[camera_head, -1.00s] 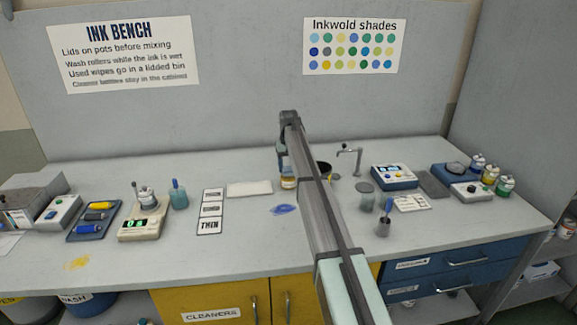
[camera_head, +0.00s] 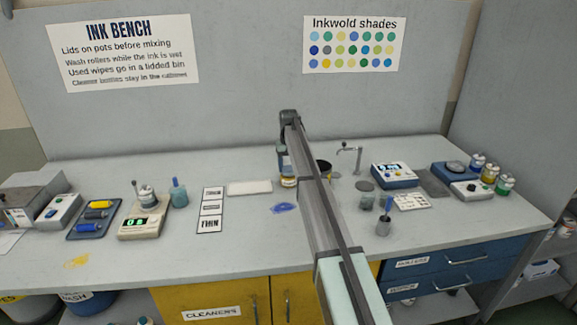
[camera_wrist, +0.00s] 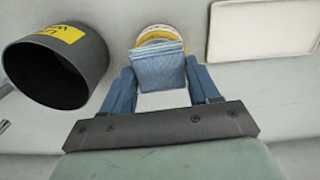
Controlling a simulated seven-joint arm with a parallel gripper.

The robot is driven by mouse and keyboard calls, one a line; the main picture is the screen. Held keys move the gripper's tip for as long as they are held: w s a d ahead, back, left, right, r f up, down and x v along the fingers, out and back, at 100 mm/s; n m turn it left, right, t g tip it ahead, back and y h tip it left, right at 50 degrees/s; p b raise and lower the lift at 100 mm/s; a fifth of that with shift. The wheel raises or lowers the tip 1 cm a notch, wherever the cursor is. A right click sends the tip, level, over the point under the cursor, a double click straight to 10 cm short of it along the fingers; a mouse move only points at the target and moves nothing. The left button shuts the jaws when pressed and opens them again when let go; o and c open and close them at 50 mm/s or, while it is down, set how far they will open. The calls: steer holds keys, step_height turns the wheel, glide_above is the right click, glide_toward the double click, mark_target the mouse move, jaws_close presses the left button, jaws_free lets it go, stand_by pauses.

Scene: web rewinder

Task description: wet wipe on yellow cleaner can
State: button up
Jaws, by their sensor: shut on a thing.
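The yellow cleaner can (camera_head: 288,182) stands at the back middle of the bench, partly hidden by my arm. In the wrist view, its round yellow and white top (camera_wrist: 158,37) shows just beyond my fingertips. My gripper (camera_wrist: 160,78) is shut on a folded blue wipe (camera_wrist: 159,70), held between its two blue fingers. The wipe overlaps the near part of the can in this view. I cannot tell whether it touches the can. In the head view my arm hides most of the gripper and the wipe.
A dark open container with a yellow label (camera_wrist: 62,62) is close on the left in the wrist view. A white pad (camera_head: 250,188) lies left of the can. A blue smear (camera_head: 284,208) is in front. A tap (camera_head: 350,158) and jars stand right of my arm.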

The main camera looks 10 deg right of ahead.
mark_target(289, 167)
steer(key=shift+r, duration=3.5)
